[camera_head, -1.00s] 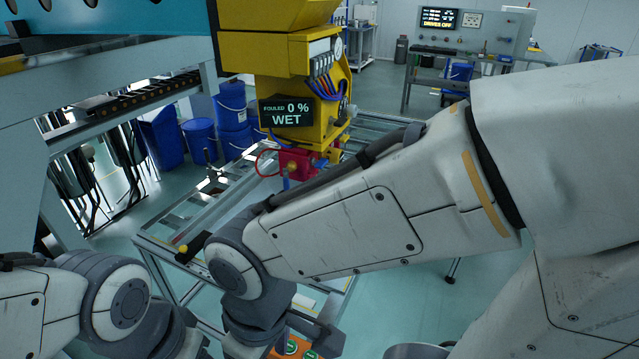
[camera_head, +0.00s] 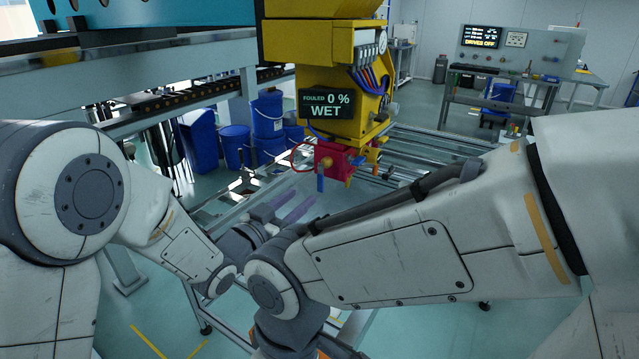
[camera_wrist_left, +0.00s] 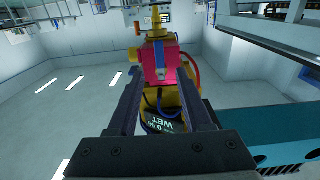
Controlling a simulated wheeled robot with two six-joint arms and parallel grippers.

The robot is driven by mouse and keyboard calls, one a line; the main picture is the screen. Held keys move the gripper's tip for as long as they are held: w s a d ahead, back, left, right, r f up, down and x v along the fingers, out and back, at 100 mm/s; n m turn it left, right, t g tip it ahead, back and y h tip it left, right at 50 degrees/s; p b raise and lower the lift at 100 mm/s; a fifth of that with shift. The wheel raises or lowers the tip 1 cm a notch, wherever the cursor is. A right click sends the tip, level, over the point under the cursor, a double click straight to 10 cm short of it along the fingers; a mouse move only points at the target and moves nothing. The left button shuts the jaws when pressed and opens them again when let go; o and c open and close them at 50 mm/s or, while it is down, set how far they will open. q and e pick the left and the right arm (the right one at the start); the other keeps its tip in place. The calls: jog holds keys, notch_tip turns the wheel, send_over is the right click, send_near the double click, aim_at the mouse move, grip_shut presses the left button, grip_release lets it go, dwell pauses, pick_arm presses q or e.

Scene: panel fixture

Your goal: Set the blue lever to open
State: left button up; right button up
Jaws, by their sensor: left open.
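The blue lever (camera_head: 320,182) hangs straight down from the front of a red valve block (camera_head: 334,160) under the yellow unit. In the left wrist view the blue lever (camera_wrist_left: 160,54) shows against the red block (camera_wrist_left: 172,66), in line with the gap between my fingers. My left gripper (camera_head: 302,200) is open and empty, below and left of the lever in the head view, and apart from it. Its two dark fingers (camera_wrist_left: 160,78) also show in the left wrist view. My right gripper is out of sight below my right forearm.
The yellow unit (camera_head: 318,50) carries a display (camera_head: 325,104) reading "FOULED 0 % WET". A red hose loop (camera_head: 301,155) sits left of the block. My right forearm crosses just below the lever. Blue bins (camera_head: 236,146) stand behind at left.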

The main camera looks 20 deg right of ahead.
aim_at(319, 182)
pick_arm(q)
jog(key=p+x, duration=0.1)
jog(key=x, duration=0.8)
jog(key=shift+w+d+p, duration=0.15)
jog(key=shift+d+p, duration=0.1)
jog(key=shift+p, duration=0.15)
grip_shut()
